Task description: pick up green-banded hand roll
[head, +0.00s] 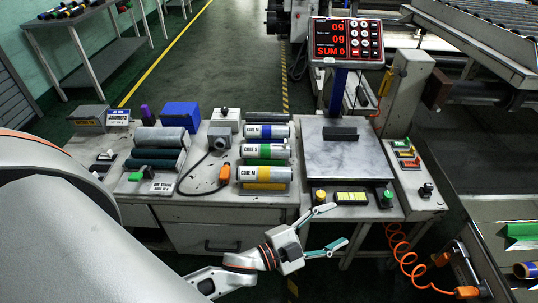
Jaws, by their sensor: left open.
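The green-banded hand roll (265,152) lies on its side on the bench, the middle one of three rolls in a column. A blue-banded roll (266,131) lies behind it and a yellow-banded roll (264,174) in front of it. My left gripper (339,224) is open with nothing between its fingers. It is in front of the bench's front edge, below and to the right of the rolls, apart from them. My right gripper is not in view.
The bench (225,208) also carries dark rolls (157,147) at left and a blue box (180,115). A scale platform (343,165) with a red display (345,40) stands right of the rolls. An orange coiled hose (398,250) hangs at right.

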